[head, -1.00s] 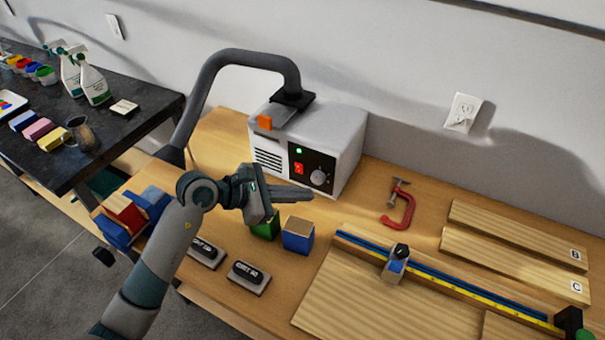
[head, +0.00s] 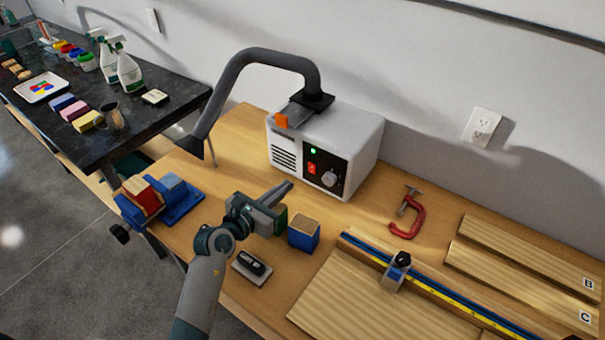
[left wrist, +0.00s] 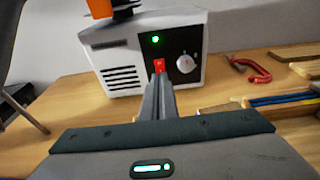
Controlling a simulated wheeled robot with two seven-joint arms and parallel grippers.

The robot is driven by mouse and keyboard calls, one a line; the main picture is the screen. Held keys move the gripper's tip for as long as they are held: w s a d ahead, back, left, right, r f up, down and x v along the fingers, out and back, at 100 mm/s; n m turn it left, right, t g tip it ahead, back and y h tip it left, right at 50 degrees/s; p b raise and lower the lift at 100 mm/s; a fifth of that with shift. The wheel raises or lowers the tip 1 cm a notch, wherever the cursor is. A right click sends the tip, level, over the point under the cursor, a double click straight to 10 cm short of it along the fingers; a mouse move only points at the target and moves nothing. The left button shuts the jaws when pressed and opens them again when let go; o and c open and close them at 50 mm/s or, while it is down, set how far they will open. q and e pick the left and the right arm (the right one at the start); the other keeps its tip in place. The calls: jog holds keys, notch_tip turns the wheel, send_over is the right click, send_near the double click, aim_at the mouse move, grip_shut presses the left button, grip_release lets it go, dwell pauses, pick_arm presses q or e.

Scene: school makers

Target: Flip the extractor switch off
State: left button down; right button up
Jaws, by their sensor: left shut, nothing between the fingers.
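The extractor (head: 338,140) is a white box with a black hose, standing at the back of the wooden bench. Its black front panel carries a red switch (head: 312,168), a lit green light (head: 313,150) and a grey knob (head: 330,178). My left gripper (head: 288,187) is shut and empty, in front of the panel and a little below it, its fingers pointing toward the box. In the left wrist view the red switch (left wrist: 159,65) shows just beyond the closed fingertips (left wrist: 160,80), which cover its lower part. I cannot tell whether they touch.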

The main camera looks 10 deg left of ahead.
aim_at(312, 166)
pick_arm(q)
jog(key=p+x, duration=0.1)
jog(key=x, duration=0.7)
jog(key=shift+w+p, duration=0.1)
jog(key=shift+p, duration=0.25)
jog(key=shift+x, duration=0.9)
pick_arm(e)
jog(key=shift+d+r, duration=0.25)
jog(key=shift+r, duration=0.25)
jog(key=shift+d+r, duration=0.25)
jog(key=shift+r, duration=0.2)
jog(key=shift+a, duration=0.15)
